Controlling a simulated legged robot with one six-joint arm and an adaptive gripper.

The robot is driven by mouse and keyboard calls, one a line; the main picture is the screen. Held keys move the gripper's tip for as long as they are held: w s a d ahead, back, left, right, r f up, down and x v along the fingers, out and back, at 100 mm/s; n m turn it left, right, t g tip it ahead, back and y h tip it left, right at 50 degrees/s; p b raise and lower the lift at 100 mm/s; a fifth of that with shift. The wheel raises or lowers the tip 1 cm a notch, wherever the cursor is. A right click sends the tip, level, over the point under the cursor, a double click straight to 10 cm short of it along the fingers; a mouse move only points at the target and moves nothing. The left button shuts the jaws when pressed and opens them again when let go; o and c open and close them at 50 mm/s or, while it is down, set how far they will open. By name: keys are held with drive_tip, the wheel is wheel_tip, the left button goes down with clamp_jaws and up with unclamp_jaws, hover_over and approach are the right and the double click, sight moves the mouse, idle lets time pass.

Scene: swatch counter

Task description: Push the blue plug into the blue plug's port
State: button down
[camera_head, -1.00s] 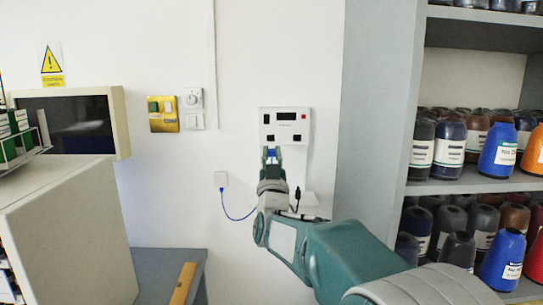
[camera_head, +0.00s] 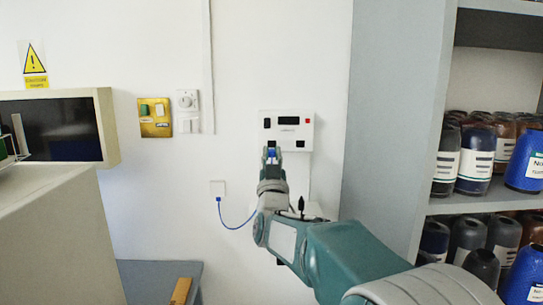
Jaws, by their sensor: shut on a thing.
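My gripper (camera_head: 271,156) is shut on the blue plug (camera_head: 271,154), of which only a small blue part shows between the fingers. The gripper points at the lower left of a white wall panel (camera_head: 287,133). The panel has a dark display, a red button and small dark squares. A dark spot (camera_head: 272,143) shows just above the plug, perhaps a port. I cannot tell whether the plug touches the panel or is in a port.
A black plug-like thing (camera_head: 301,203) stands behind my arm on the right. A grey shelf (camera_head: 482,207) with bottles is at the right. A pale cabinet (camera_head: 60,240) and a dark-fronted box (camera_head: 108,125) are at the left. The wall around the panel is mostly clear.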

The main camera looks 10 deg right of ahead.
sight(272, 138)
drive_tip(key=shift+w+d, duration=0.2)
drive_tip(key=shift+w, duration=0.75)
drive_tip(key=shift+w+d, duration=0.25)
drive_tip(key=shift+w, duration=0.7)
drive_tip(key=shift+w+d, duration=0.2)
drive_tip(key=shift+w, duration=0.75)
drive_tip(key=shift+w+d, duration=0.15)
drive_tip(key=shift+w, duration=0.3)
drive_tip(key=c, duration=0.5)
unclamp_jaws()
drive_tip(key=shift+s, duration=0.1)
drive_tip(key=v, duration=1.1)
drive_tip(key=shift+s+f, duration=0.3)
